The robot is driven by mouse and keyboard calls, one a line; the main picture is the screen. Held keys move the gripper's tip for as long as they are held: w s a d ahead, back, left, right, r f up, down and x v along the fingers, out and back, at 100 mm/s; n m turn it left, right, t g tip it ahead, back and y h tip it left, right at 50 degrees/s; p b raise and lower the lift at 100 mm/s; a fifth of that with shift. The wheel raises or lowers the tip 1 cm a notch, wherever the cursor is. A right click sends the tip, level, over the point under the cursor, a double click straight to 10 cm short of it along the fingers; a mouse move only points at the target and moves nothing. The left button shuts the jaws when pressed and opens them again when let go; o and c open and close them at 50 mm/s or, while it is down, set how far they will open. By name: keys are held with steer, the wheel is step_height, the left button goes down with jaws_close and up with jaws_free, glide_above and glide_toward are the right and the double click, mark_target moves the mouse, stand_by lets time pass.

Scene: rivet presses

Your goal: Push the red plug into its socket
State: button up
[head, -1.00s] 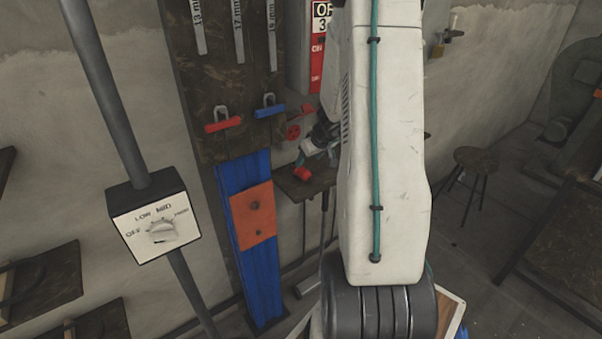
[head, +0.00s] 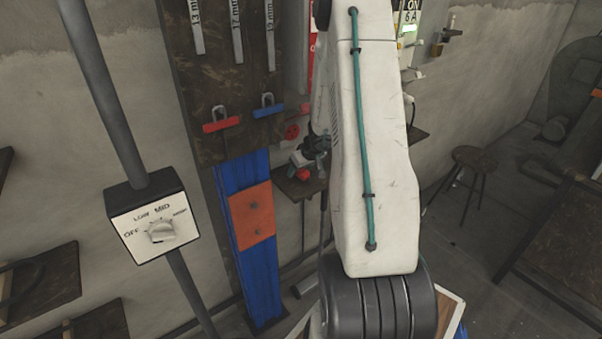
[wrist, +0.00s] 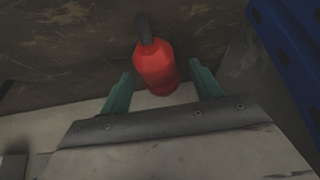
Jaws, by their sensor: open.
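The red plug (head: 303,174) lies on a small dark shelf (head: 290,190) by the back wall. In the wrist view the plug (wrist: 155,66) sits between my gripper's two teal fingers, with a dark cable bending from its far end. My gripper (wrist: 161,72) is open, one finger on each side, with visible gaps. In the head view my gripper (head: 312,152) is just above and beside the plug, partly hidden by my arm. A round red fitting (head: 292,132) on the wall above the shelf may be a socket; I cannot tell for sure.
A dark board with red (head: 221,125) and blue (head: 268,111) padlock-like pieces hangs left of the shelf. Below is a blue upright (head: 262,275) with an orange plate (head: 252,216). A switch box (head: 153,224) on a pole stands nearer left. A stool (head: 476,162) stands right.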

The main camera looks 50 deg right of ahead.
steer(key=c, duration=1)
steer(key=shift+r, duration=0.1)
steer(key=shift+r, duration=1.45)
steer(key=shift+s+r, duration=0.15)
steer(key=shift+r, duration=0.15)
steer(key=s+a+r, duration=0.1)
steer(key=s+a, duration=0.7)
steer(key=s, duration=0.5)
steer(key=shift+s+r, duration=0.15)
steer(key=shift+s, duration=0.1)
